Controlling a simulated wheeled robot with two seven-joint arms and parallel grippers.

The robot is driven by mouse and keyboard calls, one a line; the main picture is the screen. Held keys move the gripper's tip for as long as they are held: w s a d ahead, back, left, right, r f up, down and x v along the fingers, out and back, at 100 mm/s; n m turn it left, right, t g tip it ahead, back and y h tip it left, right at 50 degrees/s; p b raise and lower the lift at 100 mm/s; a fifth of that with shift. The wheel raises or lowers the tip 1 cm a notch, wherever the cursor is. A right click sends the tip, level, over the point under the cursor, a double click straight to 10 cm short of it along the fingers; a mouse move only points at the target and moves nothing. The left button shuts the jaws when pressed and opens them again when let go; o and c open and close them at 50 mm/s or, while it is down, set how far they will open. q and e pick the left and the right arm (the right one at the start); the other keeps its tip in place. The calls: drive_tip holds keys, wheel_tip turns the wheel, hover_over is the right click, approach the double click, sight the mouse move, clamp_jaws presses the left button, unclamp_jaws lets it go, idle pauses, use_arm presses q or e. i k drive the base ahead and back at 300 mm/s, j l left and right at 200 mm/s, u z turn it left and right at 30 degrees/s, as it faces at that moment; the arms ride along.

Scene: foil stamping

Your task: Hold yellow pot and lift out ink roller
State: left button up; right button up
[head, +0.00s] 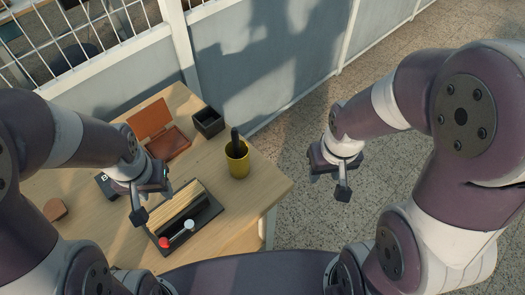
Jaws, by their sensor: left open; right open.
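The yellow pot (237,164) stands upright on the wooden table, near its right edge. A dark handle, which looks like the ink roller (235,142), sticks up out of the pot; its lower part is hidden inside. My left gripper (140,205) is open above the table, to the left of the pot and apart from it. My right gripper (335,182) is open and empty to the right of the pot, out over the floor beyond the table edge.
A black square box (208,122) and a brown leather case (162,136) lie behind. The table (262,187) is bare right of the pot.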

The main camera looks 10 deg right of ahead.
sight(235, 136)
drive_tip(key=k, duration=0.45)
drive_tip(key=k+l+u, duration=0.1)
drive_tip(key=u, duration=2.05)
drive_tip(key=k+l, duration=0.1)
drive_tip(key=l, duration=0.75)
drive_tip(key=k+l+u, duration=0.1)
drive_tip(key=l, duration=0.3)
drive_tip(key=k+l, duration=0.15)
drive_tip(key=l, duration=0.3)
drive_tip(key=k+l, duration=0.1)
drive_tip(key=l, duration=0.3)
drive_tip(key=k+l+u, duration=0.1)
drive_tip(key=l, duration=0.3)
drive_tip(key=k+l, duration=0.1)
drive_tip(key=l, duration=0.35)
